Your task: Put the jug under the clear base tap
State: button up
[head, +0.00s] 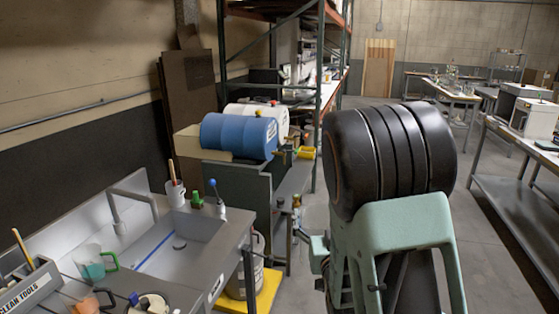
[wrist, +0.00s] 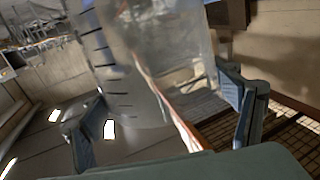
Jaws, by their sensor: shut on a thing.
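My gripper (wrist: 163,92) is shut on a clear jug (wrist: 125,60) with dark measuring marks on its side. In the wrist view one finger is at each side of the jug, and the jug looks empty. A blue drum (head: 235,134) and a white drum (head: 262,112) lie on a grey stand left of my arm. Small taps (head: 289,150) show at their right ends. I cannot read which drum holds the clear base.
A container stands on a yellow floor tray (head: 262,300). A tall shelf rack (head: 322,90) is behind the drums.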

aim_at(285, 193)
jog(key=i+z, duration=0.3)
jog(key=i, duration=1.6)
jog(key=i+z, duration=0.1)
jog(key=i, duration=0.8)
jog(key=i+j, duration=0.2)
jog(key=i, duration=0.75)
jog(key=l+z, duration=0.05)
